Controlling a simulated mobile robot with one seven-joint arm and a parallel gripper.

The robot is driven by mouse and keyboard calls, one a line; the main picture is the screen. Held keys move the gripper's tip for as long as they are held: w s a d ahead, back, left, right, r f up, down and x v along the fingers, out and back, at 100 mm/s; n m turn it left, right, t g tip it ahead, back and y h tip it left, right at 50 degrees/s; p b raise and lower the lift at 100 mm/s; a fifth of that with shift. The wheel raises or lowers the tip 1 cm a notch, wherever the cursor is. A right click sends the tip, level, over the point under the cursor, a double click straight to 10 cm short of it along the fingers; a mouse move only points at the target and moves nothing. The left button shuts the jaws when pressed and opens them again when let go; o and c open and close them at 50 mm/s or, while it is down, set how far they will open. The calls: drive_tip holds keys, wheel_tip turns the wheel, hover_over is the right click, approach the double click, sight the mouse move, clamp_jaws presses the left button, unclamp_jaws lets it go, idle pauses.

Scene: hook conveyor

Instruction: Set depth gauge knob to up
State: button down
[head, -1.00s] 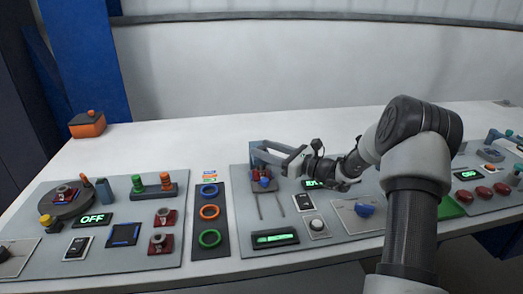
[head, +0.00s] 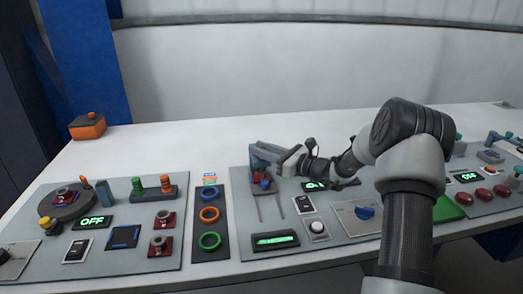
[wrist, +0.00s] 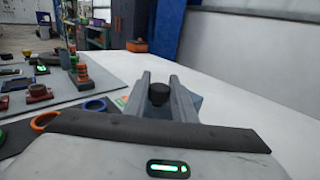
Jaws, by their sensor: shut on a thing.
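My gripper (head: 262,158) is at the back of the centre panel, over a small slider unit with red and blue parts (head: 261,179). In the wrist view its two grey fingers (wrist: 160,97) are shut on a black round knob (wrist: 158,93), which shows between them. In the head view this knob is hidden by the gripper. I cannot tell for certain which control is the depth gauge, nor which way its knob points.
The centre panel also bears a green-lit display (head: 275,240), a white round button (head: 317,227) and a blue knob (head: 365,212). Coloured rings (head: 210,213) lie on a dark strip to the left. The white table behind is mostly clear.

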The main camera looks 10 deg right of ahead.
drive_tip(key=shift+r, duration=0.95)
drive_tip(key=c, duration=1.5)
unclamp_jaws()
drive_tip(key=shift+r, duration=0.1)
drive_tip(key=shift+o, duration=0.2)
drive_tip(key=shift+s+d, duration=0.1)
drive_tip(key=shift+d, duration=0.05)
drive_tip(key=p+v, duration=0.2)
drive_tip(key=v, duration=1.5)
